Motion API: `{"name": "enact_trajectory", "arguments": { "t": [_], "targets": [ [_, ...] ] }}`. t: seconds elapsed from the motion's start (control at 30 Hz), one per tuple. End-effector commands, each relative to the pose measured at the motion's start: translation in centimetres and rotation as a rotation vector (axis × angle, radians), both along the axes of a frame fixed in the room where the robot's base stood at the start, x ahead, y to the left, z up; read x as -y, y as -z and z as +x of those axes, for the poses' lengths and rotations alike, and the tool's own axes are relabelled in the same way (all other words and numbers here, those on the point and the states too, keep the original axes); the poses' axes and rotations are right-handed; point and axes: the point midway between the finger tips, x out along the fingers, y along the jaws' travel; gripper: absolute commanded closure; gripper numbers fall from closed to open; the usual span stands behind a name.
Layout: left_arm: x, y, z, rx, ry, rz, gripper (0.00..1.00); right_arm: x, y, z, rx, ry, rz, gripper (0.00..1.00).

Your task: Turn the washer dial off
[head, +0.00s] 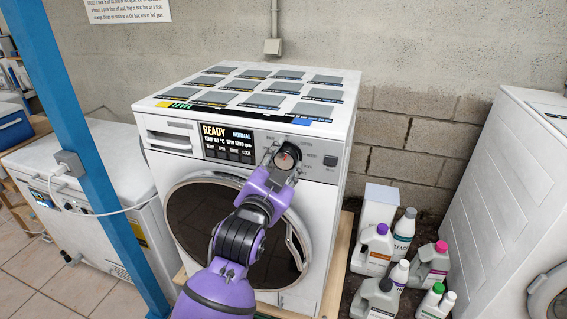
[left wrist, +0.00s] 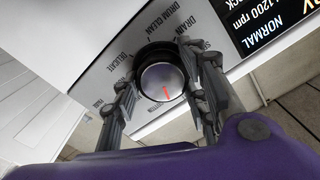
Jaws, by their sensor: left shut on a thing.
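The white front-loading washer (head: 335,118) stands in the middle of the head view. Its dial (head: 284,157) is on the control panel, right of the display, mostly hidden behind my left gripper (head: 279,164). In the left wrist view the dial (left wrist: 161,79) has a black ring, a silver face and a red mark pointing to the lower right of its face. Labels around it include Drain, Drum Clean and Delicate. My left gripper (left wrist: 158,78) is shut on the dial, one finger on each side. The display (head: 228,143) reads READY and NORMAL. My right gripper is out of view.
A blue post (head: 85,150) stands left of the washer, before another white machine (head: 90,180). Several detergent bottles (head: 373,250) stand on the floor to the right. A further white machine (head: 500,180) stands at the right edge. A block wall is behind.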

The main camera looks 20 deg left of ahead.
Motion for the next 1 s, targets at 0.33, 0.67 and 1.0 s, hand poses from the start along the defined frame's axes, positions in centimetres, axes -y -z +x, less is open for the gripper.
{"name": "enact_trajectory", "arguments": {
  "t": [0.33,0.67,1.0],
  "targets": [
    [0.15,0.65,0.00,-0.023,-0.001,-0.239,0.85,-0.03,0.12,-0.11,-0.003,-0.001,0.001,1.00],
    [0.22,0.68,0.00,-0.028,0.001,-0.335,0.85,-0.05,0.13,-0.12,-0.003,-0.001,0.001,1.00],
    [0.25,0.73,0.01,-0.030,0.001,-0.344,0.85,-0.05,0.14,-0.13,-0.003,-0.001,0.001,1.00]
  ]
}}
